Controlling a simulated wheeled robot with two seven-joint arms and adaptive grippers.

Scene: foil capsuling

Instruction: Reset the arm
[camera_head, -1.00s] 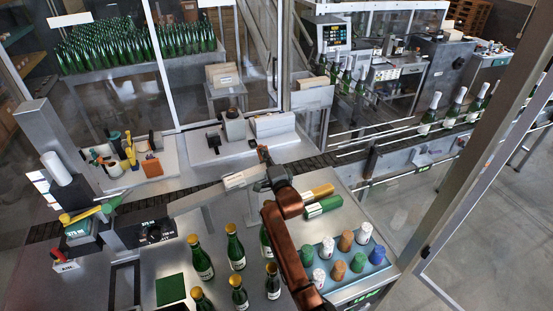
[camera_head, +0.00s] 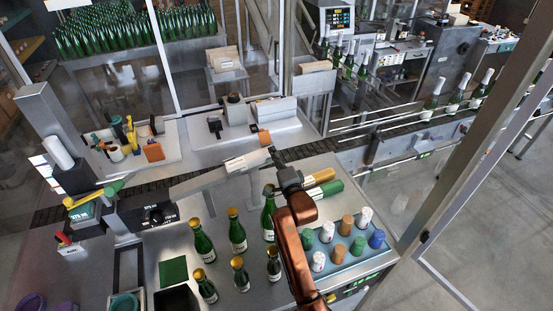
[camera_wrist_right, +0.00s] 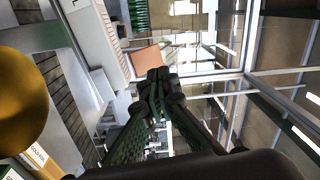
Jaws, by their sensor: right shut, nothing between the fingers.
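My right arm comes in from the bottom of the head view. Its dark gripper (camera_head: 273,154) is shut and empty, raised over the back edge of the steel bench (camera_head: 218,270). In the right wrist view the fingers (camera_wrist_right: 158,80) meet at their tips, with nothing between them. An orange block (camera_head: 264,136) is just beyond the tips; it also shows in the right wrist view (camera_wrist_right: 146,62), apart from the fingers as far as I can tell. My left gripper is not in view.
Gold-topped green bottles (camera_head: 203,241) stand left of my arm. A blue tray (camera_head: 343,252) of coloured capsules is to its right. Gold (camera_head: 318,178) and green (camera_head: 324,192) capsule stacks lie behind the tray. A conveyor (camera_head: 330,146) runs behind the bench.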

